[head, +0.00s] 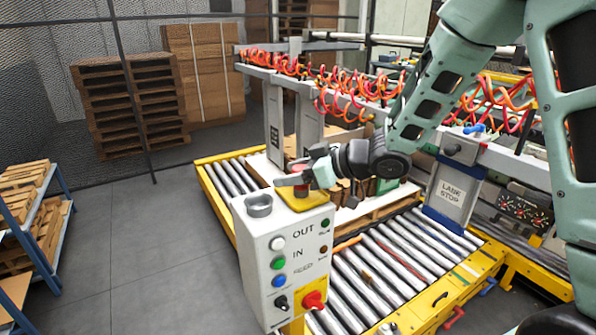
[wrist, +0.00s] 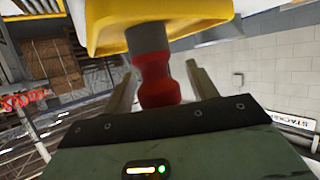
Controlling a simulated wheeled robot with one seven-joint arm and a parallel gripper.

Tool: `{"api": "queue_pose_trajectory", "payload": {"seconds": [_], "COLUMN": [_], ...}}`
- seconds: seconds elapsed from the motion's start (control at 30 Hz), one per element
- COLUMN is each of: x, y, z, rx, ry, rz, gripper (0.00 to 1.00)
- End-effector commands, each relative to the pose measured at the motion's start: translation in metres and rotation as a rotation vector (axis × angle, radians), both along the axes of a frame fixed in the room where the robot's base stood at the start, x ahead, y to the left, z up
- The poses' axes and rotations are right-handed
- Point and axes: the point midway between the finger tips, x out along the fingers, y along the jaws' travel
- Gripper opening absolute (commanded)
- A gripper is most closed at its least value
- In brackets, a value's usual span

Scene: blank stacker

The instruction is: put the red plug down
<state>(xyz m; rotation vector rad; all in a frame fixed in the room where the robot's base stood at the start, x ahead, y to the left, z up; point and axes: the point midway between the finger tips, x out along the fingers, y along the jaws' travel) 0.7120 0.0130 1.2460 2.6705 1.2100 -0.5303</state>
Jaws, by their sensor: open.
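The red plug (wrist: 157,82) has a grey end that meets a yellow pad (wrist: 165,35) in the wrist view. My gripper (wrist: 162,80) is open, with one finger on each side of the plug and a gap at both sides. In the head view my gripper (head: 299,179) is over the yellow pad (head: 291,203) on top of the white control box (head: 258,251). There the plug is mostly hidden by my gripper.
A grey round socket (head: 259,205) is on the box top, left of the pad. Buttons and a red knob (head: 314,300) are on the box front. A roller conveyor (head: 385,270) runs behind and right. Coiled red hoses (head: 345,90) hang behind my arm.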

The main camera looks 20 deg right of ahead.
Motion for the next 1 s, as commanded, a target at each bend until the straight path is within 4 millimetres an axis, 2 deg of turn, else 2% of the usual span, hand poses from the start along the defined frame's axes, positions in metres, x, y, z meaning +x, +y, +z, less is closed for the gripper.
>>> {"api": "queue_pose_trajectory", "payload": {"seconds": [0.17,0.6,0.8,1.0], "x": [-0.007,-0.060,-0.072,-0.073], "y": [-0.010,-0.070,-0.082,-0.082], "z": [0.008,0.041,0.048,0.048], "rx": [-0.001,-0.001,0.000,-0.003], "ry": [-0.005,-0.004,-0.002,-0.001], "rz": [-0.003,-0.003,-0.001,-0.002], "gripper": [0.57,0.57,0.57,0.57]}}
